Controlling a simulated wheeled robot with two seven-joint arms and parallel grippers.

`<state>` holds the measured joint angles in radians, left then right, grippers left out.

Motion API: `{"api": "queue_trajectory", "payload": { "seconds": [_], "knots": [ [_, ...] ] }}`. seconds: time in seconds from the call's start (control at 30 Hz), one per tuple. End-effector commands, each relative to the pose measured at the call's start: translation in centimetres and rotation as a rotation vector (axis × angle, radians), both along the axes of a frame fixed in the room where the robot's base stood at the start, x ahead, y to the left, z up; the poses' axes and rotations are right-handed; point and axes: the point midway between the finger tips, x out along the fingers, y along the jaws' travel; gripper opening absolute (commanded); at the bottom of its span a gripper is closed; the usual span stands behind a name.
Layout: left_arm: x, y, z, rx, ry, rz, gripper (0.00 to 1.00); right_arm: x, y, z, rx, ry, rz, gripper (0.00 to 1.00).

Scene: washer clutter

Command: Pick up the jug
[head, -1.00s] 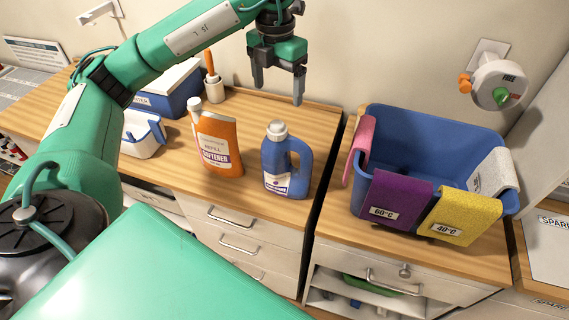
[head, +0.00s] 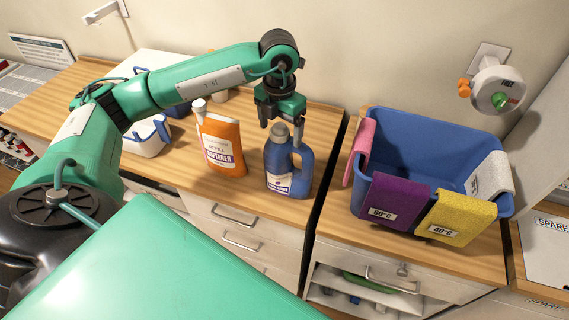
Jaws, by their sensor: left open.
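The jug (head: 277,168) is a blue bottle with a grey cap, a side handle on its right and a white label low on its front. It stands upright on the wooden counter. My left gripper (head: 281,132) is just above it, pointing down, with its fingers apart around the level of the cap. I cannot tell whether the fingers touch the jug. The gripper is empty. My right gripper is not in the head view.
An orange softener bottle (head: 222,146) stands close to the left of the jug. A blue tub (head: 420,150) with purple, yellow, pink and grey cloths over its rim is to the right. White-and-blue containers (head: 147,136) stand at the left. A wall dial (head: 497,90) is at the upper right.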

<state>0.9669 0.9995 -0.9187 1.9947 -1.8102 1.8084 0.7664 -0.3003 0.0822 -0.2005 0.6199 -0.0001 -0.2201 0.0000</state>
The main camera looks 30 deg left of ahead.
Motion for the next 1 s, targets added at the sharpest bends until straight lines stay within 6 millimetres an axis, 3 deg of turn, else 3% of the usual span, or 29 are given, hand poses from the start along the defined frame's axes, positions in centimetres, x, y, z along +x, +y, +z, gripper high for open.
{"api": "queue_trajectory", "payload": {
  "seconds": [0.03, 0.2, 0.47, 0.57, 0.9, 1.0],
  "knots": [
    [-0.2, 0.0, -0.3, 0.001, 0.005, 0.0, 0.84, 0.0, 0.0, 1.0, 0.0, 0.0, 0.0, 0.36],
    [-0.2, 0.0, -2.4, 0.0, 0.003, 0.0, 0.84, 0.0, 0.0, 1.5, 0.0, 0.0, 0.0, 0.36],
    [-0.1, 0.0, -2.8, 0.0, 0.0, -0.001, 0.84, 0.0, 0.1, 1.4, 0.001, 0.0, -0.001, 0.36],
    [-0.1, 0.0, -2.8, 0.0, 0.0, -0.001, 0.68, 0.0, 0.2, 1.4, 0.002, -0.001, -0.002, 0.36],
    [-0.1, -0.1, -2.8, 0.0, 0.0, -0.001, 0.02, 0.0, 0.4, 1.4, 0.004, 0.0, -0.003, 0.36],
    [0.0, -0.1, -2.6, -0.001, -0.004, -0.001, 0.0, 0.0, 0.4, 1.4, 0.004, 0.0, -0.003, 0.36]
  ]
}}
